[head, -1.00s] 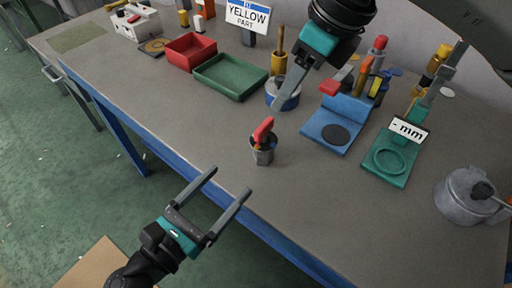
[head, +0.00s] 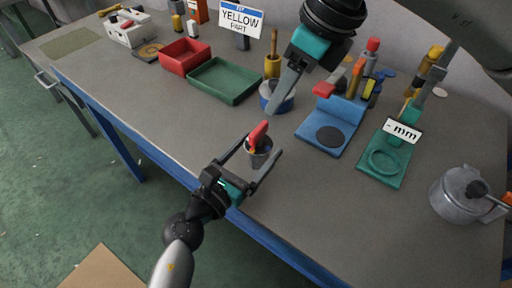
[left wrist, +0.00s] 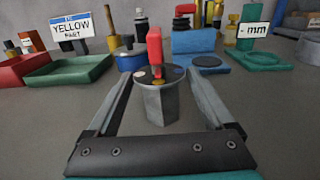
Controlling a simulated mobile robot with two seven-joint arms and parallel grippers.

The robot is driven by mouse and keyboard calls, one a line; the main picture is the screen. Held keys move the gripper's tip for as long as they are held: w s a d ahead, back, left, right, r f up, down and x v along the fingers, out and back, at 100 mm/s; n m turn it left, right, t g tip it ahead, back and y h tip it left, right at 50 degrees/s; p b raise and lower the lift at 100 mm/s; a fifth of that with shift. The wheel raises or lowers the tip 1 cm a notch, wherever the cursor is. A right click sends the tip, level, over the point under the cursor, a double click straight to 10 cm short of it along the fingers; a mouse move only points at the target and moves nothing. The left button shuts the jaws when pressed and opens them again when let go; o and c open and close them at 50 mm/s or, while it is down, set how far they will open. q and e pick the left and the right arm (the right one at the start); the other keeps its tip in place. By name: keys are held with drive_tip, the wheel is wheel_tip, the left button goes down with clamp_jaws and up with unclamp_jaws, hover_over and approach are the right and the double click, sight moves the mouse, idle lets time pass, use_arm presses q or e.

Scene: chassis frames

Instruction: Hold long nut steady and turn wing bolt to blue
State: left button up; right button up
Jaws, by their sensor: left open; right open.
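The long nut (head: 261,160) is a grey faceted post standing upright on the table near its front edge. It also shows in the left wrist view (left wrist: 163,104). The red wing bolt (head: 259,133) sits on top of it, its red wing upright in the left wrist view (left wrist: 154,49). A coloured dial lies under the wing; I cannot read which colour it points to. My left gripper (head: 263,145) is open, its fingers on either side of the long nut, apart from it. My right gripper (head: 292,98) is open above the table, behind and right of the nut.
A blue fixture (head: 325,137) and a green fixture (head: 384,163) stand to the right, a grey pot (head: 455,193) beyond. Red (head: 185,57) and green (head: 224,81) trays stand at the back left. A round blue-sided tin (head: 277,97) is near my right gripper.

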sight(259, 128)
use_arm(q)
clamp_jaws()
idle(0.7)
use_arm(e)
drive_tip(key=shift+c, duration=0.3)
drive_tip(key=w+a+r+m+g+h, duration=0.1)
drive_tip(key=a+m+h, duration=0.1)
drive_tip(key=m, duration=0.8)
drive_tip(key=w+a+r+m+g+h, duration=0.1)
drive_tip(key=a+r+m+h, duration=0.1)
drive_tip(key=m, duration=0.7)
drive_tip(key=f, duration=1.2)
drive_tip(key=shift+d+f, duration=0.2)
